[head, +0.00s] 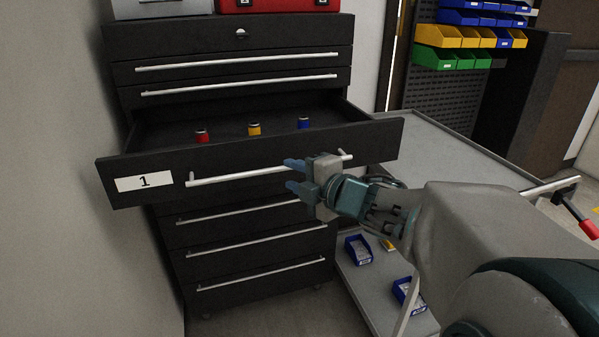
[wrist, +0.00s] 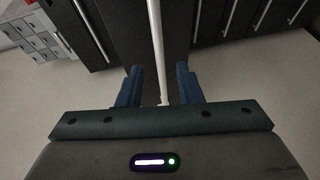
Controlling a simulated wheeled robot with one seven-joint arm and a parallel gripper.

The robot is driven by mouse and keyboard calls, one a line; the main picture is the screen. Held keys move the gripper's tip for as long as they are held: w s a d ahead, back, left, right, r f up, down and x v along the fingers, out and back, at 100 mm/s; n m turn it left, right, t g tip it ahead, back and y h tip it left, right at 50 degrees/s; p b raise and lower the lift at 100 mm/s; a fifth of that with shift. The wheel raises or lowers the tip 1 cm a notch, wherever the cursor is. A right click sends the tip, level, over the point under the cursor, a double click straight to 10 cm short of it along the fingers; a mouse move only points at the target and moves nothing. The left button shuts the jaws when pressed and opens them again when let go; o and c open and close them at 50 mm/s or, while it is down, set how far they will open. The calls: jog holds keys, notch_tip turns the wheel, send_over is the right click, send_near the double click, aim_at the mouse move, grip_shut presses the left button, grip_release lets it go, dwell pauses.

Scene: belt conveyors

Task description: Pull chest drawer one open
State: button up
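The chest drawer one (head: 240,165) is a black drawer with a white label "1", and it stands pulled out from the dark chest with its inside showing. Its silver bar handle (head: 235,176) runs along the front. My gripper (head: 294,175) is at the right part of this handle, with its blue fingers apart. In the wrist view the handle bar (wrist: 157,45) runs between the two fingers of my gripper (wrist: 160,78), with a gap on each side. I cannot tell whether the bar is within the fingers' depth.
A red (head: 202,136), a yellow (head: 254,129) and a blue (head: 303,123) small item stand in the drawer. Other drawers above and below are shut. A grey cart (head: 450,150) stands to the right, with blue bins (head: 358,249) on its lower shelf. A wall is close on the left.

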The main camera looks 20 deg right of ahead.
jog(key=v, duration=0.7)
jog(key=shift+s+p, duration=0.25)
jog(key=shift+p, duration=0.15)
jog(key=shift+d+r, duration=0.1)
jog(key=w+d+r+m+h+p, duration=0.3)
jog(key=d+m+h, duration=0.2)
jog(key=m+h, duration=0.3)
jog(key=s+a+f+m+g+y+p, duration=0.1)
jog(key=s+a+f+m+g+p, duration=0.5)
jog(key=s+a+m+g, duration=0.4)
jog(key=s+f+m+g, duration=0.1)
jog(key=s+m+g, duration=0.1)
jog(key=s+m, duration=0.2)
jog(key=shift+a+f+y, duration=0.25)
jog(key=shift+a+y, duration=0.05)
jog(key=shift+y, duration=0.1)
